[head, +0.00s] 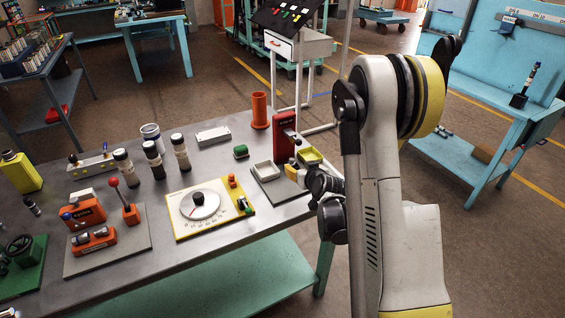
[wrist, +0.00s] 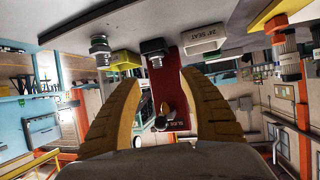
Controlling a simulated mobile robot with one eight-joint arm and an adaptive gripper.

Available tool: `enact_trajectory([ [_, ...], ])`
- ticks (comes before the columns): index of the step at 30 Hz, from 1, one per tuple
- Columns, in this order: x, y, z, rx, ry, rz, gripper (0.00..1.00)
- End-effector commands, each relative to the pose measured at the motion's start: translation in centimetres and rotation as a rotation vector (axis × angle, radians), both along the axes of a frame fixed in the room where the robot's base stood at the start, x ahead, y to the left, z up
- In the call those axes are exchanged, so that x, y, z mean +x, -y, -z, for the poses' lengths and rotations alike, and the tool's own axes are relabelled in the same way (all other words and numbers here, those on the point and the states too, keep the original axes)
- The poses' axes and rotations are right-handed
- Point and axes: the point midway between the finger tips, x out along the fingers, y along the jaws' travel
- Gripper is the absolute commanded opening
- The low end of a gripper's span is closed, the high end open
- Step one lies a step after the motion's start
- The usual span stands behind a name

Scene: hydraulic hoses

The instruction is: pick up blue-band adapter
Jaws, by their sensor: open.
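I cannot make out a blue band on any adapter in either view. In the wrist view, a grey metal fitting (wrist: 100,52) shows at the upper left, and a dark fitting (wrist: 153,48) shows at the red stand (wrist: 170,66). My gripper (wrist: 160,86) has its two yellow fingers spread apart with nothing held between them. The red stand lies beyond and between the fingers in that picture. In the head view, my arm reaches down at the right end of the bench, near the red stand (head: 284,130), and hides part of that area.
A white tray (head: 264,171) and a yellow tray (head: 309,157) flank the red stand. An orange cylinder (head: 259,110) stands behind. A dial board (head: 207,207), dark bottles (head: 152,158) and an orange fixture (head: 86,213) stand leftward on the grey bench (head: 180,262).

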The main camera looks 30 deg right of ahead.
Motion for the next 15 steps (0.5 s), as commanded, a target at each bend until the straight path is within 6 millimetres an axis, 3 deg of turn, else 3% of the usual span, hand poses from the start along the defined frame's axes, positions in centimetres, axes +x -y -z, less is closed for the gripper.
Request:
enact_trajectory([
  [15,6.2,1.3,3.2,-0.001,-0.001,0.000,0.50],
])
